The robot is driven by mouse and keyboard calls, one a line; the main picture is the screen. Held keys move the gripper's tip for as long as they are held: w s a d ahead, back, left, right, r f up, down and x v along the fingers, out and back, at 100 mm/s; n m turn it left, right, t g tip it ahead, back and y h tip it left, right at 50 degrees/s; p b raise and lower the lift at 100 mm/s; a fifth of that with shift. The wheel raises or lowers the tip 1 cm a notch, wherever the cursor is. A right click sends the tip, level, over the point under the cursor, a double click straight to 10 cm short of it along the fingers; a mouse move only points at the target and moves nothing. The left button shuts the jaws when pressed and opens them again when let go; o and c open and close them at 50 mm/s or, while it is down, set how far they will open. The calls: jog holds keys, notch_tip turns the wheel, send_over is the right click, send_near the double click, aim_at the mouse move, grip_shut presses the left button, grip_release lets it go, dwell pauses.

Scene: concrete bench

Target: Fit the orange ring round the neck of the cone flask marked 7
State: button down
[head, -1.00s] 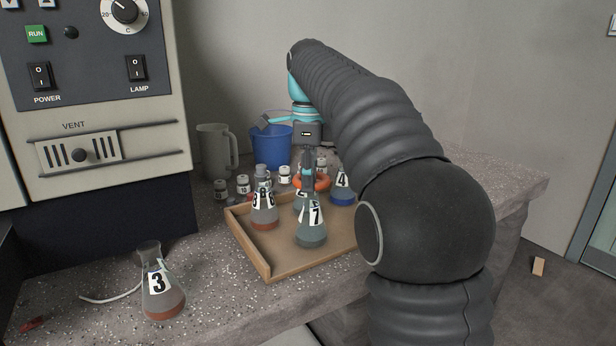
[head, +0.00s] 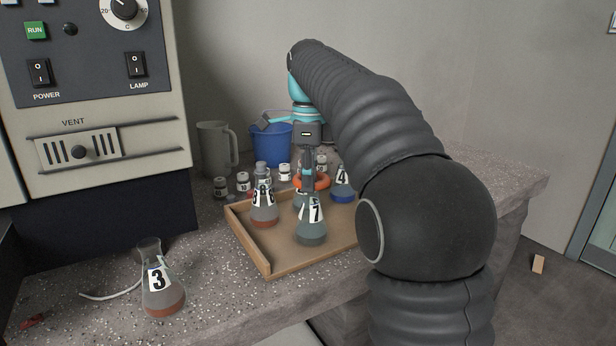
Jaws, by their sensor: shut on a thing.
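The cone flask marked 7 (head: 311,228) stands upright at the front of the wooden tray (head: 275,262), with greyish liquid inside. The orange ring (head: 322,182) shows at the height of the flask's neck, partly hidden by my gripper. My gripper (head: 308,183) points down from above and is shut on the ring at its near left side. In this view the gripper tips overlap the top of flask 7. I cannot tell whether the ring is around that neck or behind it.
A flask marked 8 (head: 264,210) stands left of flask 7, a flask marked 4 (head: 342,190) stands behind right, and another flask is partly hidden behind flask 7. Small jars (head: 243,183), a blue bucket (head: 270,146) and a jug (head: 214,150) stand behind.

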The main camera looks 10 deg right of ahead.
jog(key=shift+f, duration=0.2)
jog(key=shift+c, duration=2.3)
grip_release()
jog(key=shift+r, duration=0.1)
jog(key=shift+r, duration=1.5)
